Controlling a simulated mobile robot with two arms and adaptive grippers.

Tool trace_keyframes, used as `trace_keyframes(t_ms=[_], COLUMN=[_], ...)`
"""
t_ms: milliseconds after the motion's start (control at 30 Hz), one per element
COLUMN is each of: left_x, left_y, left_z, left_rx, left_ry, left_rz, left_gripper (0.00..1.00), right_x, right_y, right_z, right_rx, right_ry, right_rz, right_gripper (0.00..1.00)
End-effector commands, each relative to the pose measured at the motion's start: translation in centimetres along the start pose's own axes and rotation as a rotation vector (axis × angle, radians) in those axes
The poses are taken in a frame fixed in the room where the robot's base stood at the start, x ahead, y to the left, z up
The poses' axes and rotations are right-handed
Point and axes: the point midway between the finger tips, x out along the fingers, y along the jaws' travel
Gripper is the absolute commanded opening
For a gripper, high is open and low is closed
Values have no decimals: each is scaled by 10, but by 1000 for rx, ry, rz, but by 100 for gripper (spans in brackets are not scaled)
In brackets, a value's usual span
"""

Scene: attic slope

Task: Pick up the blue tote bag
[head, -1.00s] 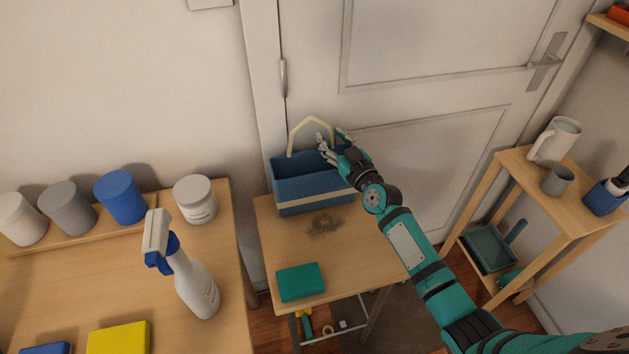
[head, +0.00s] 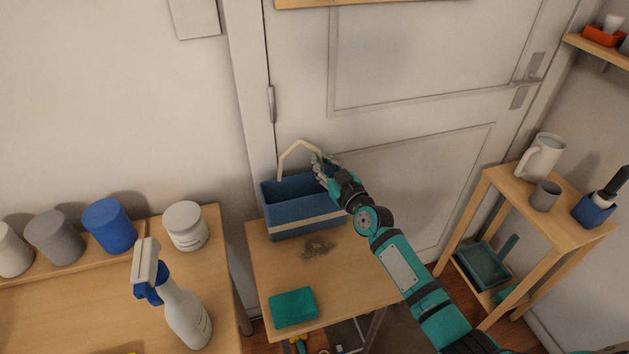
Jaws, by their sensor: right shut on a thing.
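The blue tote bag (head: 291,217) stands upright at the back of the small wooden table, near the door. It has a cream band across its front and a cream handle (head: 299,145) arched above it. My right gripper (head: 319,166) is at the right part of the handle, just above the bag's rim. It is shut on the handle, though the fingers partly hide the contact. The bag appears to rest on the table. My left gripper is out of view.
A teal cloth or sponge (head: 293,307) and a dark smudge (head: 318,246) are on the small table (head: 262,262). At left, a spray bottle (head: 184,310) and several canisters stand on a larger table. A wooden stand (head: 494,187) with a jug (head: 541,157) is at right.

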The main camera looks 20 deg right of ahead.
Motion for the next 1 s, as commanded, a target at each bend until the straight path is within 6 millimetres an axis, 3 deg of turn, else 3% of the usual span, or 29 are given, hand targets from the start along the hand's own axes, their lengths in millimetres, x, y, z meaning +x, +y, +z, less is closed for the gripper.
trace_keyframes(t_ms=[367, 800, 1000], left_x=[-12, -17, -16], left_y=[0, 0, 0], left_z=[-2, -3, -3], left_rx=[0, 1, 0], left_ry=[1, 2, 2], left_rz=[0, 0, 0], left_gripper=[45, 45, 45], right_x=[0, -98, -128], right_y=[7, -45, -61], right_z=[-40, -54, -59], right_rx=[1, 3, 1], right_ry=[6, 2, 1], right_rz=[3, 2, 1], right_gripper=[0, 0, 0])
